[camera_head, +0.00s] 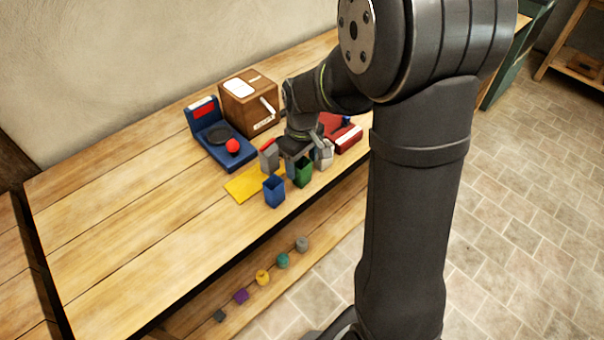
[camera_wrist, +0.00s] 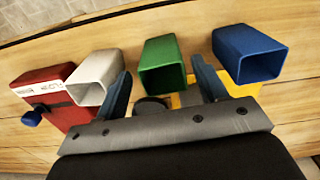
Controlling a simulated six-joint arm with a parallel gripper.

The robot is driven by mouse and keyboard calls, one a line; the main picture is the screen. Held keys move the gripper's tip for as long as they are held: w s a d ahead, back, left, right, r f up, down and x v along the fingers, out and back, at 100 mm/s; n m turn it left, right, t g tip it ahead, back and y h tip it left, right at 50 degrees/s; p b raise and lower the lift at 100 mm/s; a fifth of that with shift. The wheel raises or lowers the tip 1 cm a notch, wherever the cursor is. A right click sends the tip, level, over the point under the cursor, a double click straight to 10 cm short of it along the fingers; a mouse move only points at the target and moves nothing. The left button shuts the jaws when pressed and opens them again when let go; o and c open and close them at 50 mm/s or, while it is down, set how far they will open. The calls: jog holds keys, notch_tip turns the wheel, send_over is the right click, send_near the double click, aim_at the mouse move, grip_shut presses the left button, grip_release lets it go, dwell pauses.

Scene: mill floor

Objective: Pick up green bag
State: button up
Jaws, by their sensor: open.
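The green bag (camera_head: 303,172) is an open-topped, box-shaped bag standing on the wooden table. In the wrist view the green bag (camera_wrist: 162,66) lies ahead of and between the two fingers. My gripper (camera_head: 296,163) is over the table at the bag, its fingers partly hidden in the head view. In the wrist view my gripper (camera_wrist: 160,80) has its fingers spread, one on each side of the green bag, with nothing clamped. I cannot tell whether either finger touches it.
A blue bag (camera_head: 273,191) and a white bag (camera_wrist: 95,77) flank the green one closely. The table's left side is clear.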

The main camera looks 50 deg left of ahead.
aim_at(302, 173)
jog(key=f, duration=0.4)
jog(key=shift+s+d+f, duration=0.1)
jog(key=shift+s+d, duration=0.1)
jog(key=shift+d, duration=0.05)
jog(key=c, duration=1.1)
